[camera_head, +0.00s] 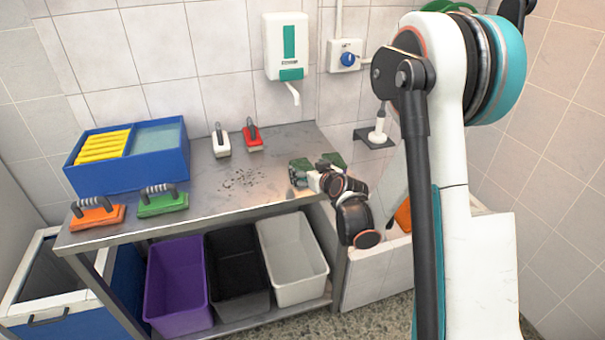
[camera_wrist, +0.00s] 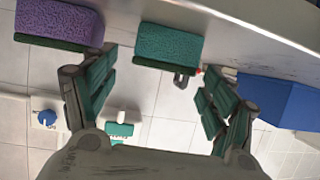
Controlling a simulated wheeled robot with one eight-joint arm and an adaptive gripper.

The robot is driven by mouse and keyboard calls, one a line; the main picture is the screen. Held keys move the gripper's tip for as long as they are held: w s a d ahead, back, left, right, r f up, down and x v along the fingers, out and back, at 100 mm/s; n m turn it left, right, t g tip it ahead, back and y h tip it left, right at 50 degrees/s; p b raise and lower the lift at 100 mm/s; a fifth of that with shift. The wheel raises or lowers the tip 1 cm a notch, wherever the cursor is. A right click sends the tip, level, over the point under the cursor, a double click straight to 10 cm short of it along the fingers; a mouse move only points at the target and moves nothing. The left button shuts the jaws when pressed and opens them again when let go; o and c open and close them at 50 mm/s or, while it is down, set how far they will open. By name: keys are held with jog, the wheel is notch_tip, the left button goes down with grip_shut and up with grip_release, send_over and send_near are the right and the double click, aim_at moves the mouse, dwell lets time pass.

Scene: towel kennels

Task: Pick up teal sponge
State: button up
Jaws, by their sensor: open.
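The teal sponge (camera_wrist: 168,46) is a textured block with a darker green layer along one side. It shows in the wrist view at the upper middle, on the metal table, ahead of my fingers and roughly between them. My gripper (camera_wrist: 156,85) is open, with its two green-padded fingers spread to the left and right and nothing held. In the head view my gripper (camera_head: 317,166) is low over the right end of the table. I cannot make out the teal sponge apart from the gripper there.
A purple sponge (camera_wrist: 58,23) lies left of the teal one in the wrist view. On the table (camera_head: 240,200) stand a blue two-part bin (camera_head: 128,178), orange (camera_head: 97,217) and green (camera_head: 162,205) brushes, plus white (camera_head: 220,143) and red (camera_head: 253,137) ones. A dispenser (camera_head: 286,45) hangs behind.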

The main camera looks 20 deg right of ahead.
aim_at(304, 168)
jog(key=b+x, duration=0.2)
jog(key=x, duration=0.3)
jog(key=shift+a, duration=0.1)
jog(key=c, duration=0.8)
